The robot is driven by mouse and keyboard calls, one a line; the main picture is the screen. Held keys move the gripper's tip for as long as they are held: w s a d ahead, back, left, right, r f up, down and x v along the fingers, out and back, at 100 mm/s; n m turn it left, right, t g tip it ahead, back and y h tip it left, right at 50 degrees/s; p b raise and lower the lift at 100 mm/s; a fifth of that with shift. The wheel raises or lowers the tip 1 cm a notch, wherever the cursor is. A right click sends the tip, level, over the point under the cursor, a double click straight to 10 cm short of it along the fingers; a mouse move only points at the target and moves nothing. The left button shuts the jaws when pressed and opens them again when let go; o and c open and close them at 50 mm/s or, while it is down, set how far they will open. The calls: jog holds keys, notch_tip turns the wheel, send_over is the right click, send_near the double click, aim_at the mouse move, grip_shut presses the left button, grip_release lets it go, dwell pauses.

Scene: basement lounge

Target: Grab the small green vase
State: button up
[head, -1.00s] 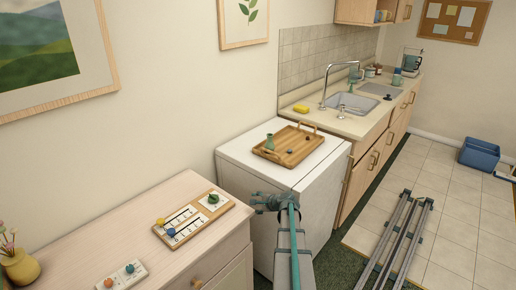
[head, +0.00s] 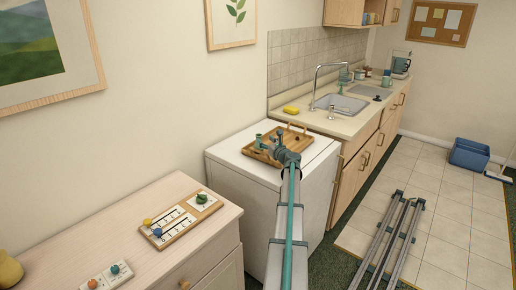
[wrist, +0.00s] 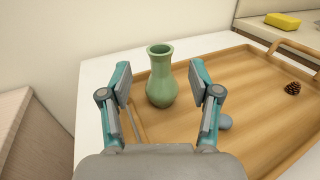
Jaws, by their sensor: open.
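The small green vase (wrist: 160,77) stands upright near the left edge of the wooden tray (wrist: 245,75) in the wrist view. My gripper (wrist: 160,85) is open, with a finger to either side of the vase in the picture; I cannot tell how far the vase is in front of the fingers. In the head view, my gripper (head: 283,140) is over the tray, and the vase (head: 259,141) shows just left of it. The vase is not held.
The tray lies on a white appliance (head: 232,158). A pine cone (wrist: 292,88) and a grey-blue round object (wrist: 225,122) are on the tray. A yellow sponge (head: 291,109) lies on the sink counter (head: 345,122). A wooden cabinet (head: 130,230) stands at left.

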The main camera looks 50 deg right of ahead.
aim_at(260, 137)
jog(key=p+x, duration=0.2)
jog(key=x, duration=0.5)
jog(key=shift+w+d+f, duration=0.1)
jog(key=shift+f, duration=0.05)
grip_shut()
